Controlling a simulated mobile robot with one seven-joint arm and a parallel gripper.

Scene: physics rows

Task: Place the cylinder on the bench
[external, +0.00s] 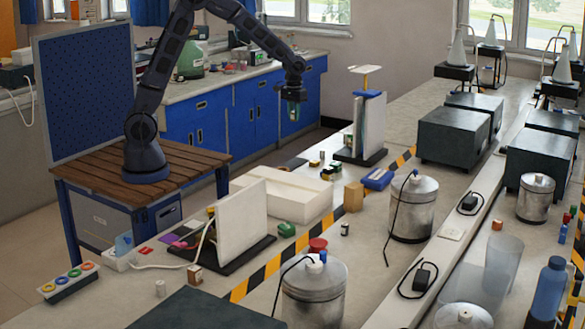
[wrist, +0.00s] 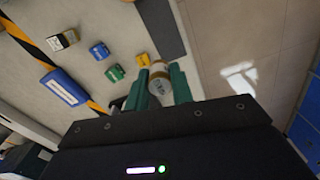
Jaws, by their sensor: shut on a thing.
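My gripper (external: 293,110) hangs in the air at the end of my outstretched arm, beyond the near work surfaces. In the wrist view my gripper (wrist: 159,90) has its green fingers closed on both sides of a small whitish cylinder (wrist: 160,86) with printed marks on it. The cylinder is hard to make out in the external view. The long pale bench (external: 372,262) runs across the right and front of the external view. The bench (wrist: 28,88) lies at the left in the wrist view, with its edge near the held cylinder.
Metal cans (external: 413,208), dark boxes (external: 455,135), a white tray (external: 290,193) and upright panels crowd the bench. In the wrist view, small blocks (wrist: 99,50) and a blue case (wrist: 65,89) lie beside black-yellow tape. Floor (wrist: 225,40) shows at the right.

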